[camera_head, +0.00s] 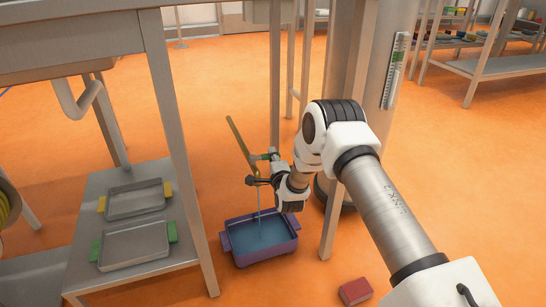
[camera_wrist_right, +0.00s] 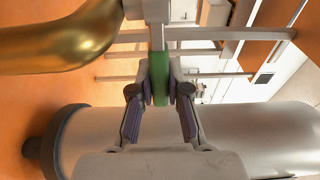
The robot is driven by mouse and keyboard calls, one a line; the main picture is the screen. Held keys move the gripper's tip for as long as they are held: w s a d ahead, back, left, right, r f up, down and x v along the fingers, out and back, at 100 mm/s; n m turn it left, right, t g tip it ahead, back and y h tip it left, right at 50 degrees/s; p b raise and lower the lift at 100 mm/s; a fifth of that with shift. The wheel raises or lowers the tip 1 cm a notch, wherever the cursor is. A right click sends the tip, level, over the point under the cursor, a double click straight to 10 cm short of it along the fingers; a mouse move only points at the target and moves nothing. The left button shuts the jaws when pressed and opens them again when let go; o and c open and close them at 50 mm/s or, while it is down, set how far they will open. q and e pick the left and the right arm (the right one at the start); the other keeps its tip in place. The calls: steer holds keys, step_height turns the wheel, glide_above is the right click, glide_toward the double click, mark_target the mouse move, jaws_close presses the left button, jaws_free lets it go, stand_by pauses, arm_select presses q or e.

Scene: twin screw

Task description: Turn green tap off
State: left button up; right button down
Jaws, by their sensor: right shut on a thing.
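The green tap handle (camera_wrist_right: 158,78) stands between the finger pads of my right gripper (camera_wrist_right: 160,98) in the right wrist view. That gripper is shut on it. In the head view the green handle (camera_head: 265,156) is a small patch beside my right gripper (camera_head: 263,168), partly hidden by the fingers. A brass pipe (camera_head: 238,141) slants down to the tap; it also shows large in the wrist view (camera_wrist_right: 55,42). A thin stream of water (camera_head: 259,205) falls below the tap into a purple tub (camera_head: 262,258) that holds water. My left gripper is not in view.
A steel table leg (camera_head: 182,150) stands left of the tub, and another leg (camera_head: 334,190) stands to its right. Two metal trays with coloured handles sit on a low shelf (camera_head: 90,200) at the left. A red block (camera_head: 356,291) lies on the orange floor.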

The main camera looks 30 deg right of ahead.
steer(key=shift+w+d+n+t+y, duration=0.1)
steer(key=shift+w+n+t+y, duration=0.15)
steer(key=shift+n+y, duration=0.3)
steer(key=shift+w+n+t+y, duration=0.2)
steer(key=shift+n+y, duration=0.15)
steer(key=shift+y, duration=0.4)
steer(key=c, duration=1.1)
jaws_free()
steer(key=v, duration=1.2)
